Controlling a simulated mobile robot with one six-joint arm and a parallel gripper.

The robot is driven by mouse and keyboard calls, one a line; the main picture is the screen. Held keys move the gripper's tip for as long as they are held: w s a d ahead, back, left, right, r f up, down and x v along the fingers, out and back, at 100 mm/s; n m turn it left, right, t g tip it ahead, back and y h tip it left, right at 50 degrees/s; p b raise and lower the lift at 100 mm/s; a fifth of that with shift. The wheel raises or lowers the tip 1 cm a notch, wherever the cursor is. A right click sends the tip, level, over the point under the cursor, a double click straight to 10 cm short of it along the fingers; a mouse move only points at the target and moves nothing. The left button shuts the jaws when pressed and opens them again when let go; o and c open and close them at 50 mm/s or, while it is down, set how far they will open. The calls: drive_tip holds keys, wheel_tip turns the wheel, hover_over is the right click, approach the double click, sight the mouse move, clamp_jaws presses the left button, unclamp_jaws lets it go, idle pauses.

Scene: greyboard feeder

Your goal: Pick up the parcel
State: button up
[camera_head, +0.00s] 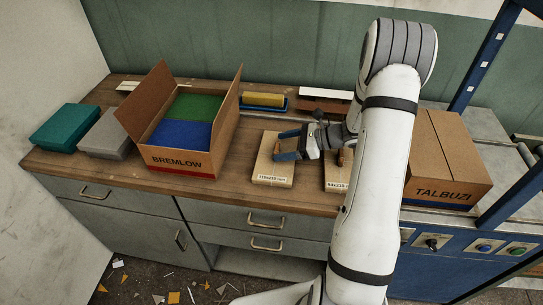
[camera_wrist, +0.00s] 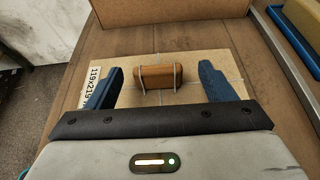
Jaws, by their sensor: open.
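A closed brown carton marked TALBUZI (camera_head: 447,160) stands at the right, partly behind my arm. A pale flat board marked 119x219 mm (camera_head: 272,176) lies on the wooden bench; in the wrist view it lies below my fingers (camera_wrist: 190,98). On its middle is a small brown rounded block with two thin pale loops around it (camera_wrist: 155,77). My gripper (camera_head: 287,145) is open above this board. In the wrist view its two blue fingers stand either side of the block, apart from it. I cannot tell which of these is the parcel.
An open carton marked BREMLOW (camera_head: 181,162) holds blue and green stacks left of my gripper. A second labelled board (camera_head: 336,174) lies to the right. A blue tray with a yellow block (camera_head: 263,100) is behind. Teal (camera_head: 65,126) and grey (camera_head: 104,137) boxes stand far left.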

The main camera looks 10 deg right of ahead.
sight(276, 146)
drive_tip(key=x, duration=0.4)
drive_tip(key=shift+w+a, duration=0.15)
drive_tip(key=shift+a, duration=0.15)
drive_tip(key=c, duration=1.4)
drive_tip(key=shift+c, duration=0.3)
drive_tip(key=shift+r, duration=0.15)
